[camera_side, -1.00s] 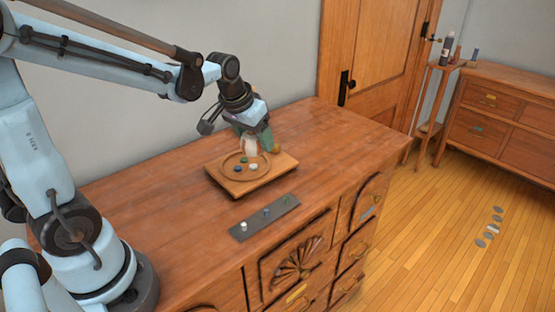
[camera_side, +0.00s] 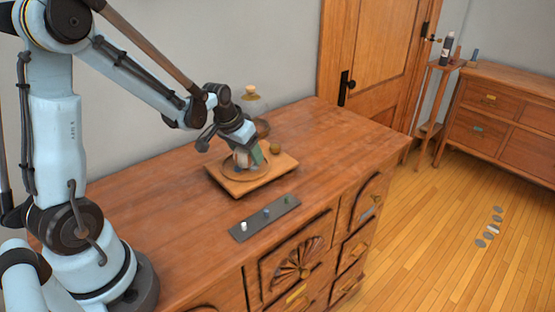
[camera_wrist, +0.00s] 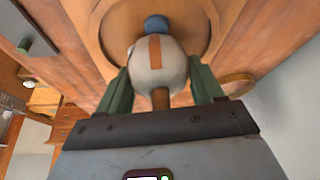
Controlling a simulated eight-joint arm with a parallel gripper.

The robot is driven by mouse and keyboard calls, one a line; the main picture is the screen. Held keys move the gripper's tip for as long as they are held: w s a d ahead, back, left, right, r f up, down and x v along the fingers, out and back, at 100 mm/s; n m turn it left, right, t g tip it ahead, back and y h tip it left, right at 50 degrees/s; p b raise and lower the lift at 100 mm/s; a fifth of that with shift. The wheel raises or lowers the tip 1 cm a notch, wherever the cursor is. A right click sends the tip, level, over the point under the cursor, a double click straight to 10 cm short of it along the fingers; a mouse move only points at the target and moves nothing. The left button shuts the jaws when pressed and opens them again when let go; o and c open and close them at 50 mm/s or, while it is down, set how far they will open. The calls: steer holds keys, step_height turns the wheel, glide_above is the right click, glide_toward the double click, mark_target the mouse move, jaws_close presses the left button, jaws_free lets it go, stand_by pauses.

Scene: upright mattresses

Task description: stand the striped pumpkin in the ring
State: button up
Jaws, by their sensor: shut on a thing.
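The striped pumpkin (camera_wrist: 157,66) is off-white with an orange-brown stripe and a brown stem. My gripper (camera_wrist: 160,92) is shut on it, with a green finger on each side. The stem points back toward my wrist. In the side view my gripper (camera_side: 246,164) is low over the wooden tray (camera_side: 232,188), and the pumpkin is mostly hidden there. The ring (camera_wrist: 203,30) is a round wooden rim on the tray, and the pumpkin appears over its inside. I cannot tell whether the pumpkin touches the tray. A blue piece (camera_wrist: 156,23) shows just beyond the pumpkin.
A dark strip (camera_side: 254,222) with white, blue and green pegs lies in front of the tray. A small olive round thing (camera_side: 275,148) is at the tray's back edge. A pale-topped object (camera_side: 251,93) shows behind my gripper. The dresser top (camera_side: 340,140) is clear at right.

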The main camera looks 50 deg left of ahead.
steer(key=o, duration=1.4)
steer(key=shift+f, duration=0.1)
steer(key=v, duration=1.2)
steer(key=s+d+t, duration=0.1)
steer(key=s+d, duration=0.1)
steer(key=d, duration=0.2)
steer(key=s+d+m+t, duration=0.1)
steer(key=s+d, duration=0.1)
steer(key=d, duration=0.2)
steer(key=s+d+f+m+h, duration=0.1)
steer(key=s+d, duration=0.1)
steer(key=d, duration=0.3)
steer(key=shift+s+f+t, duration=0.1)
steer(key=shift+s+t, duration=0.25)
steer(key=shift+t, duration=0.05)
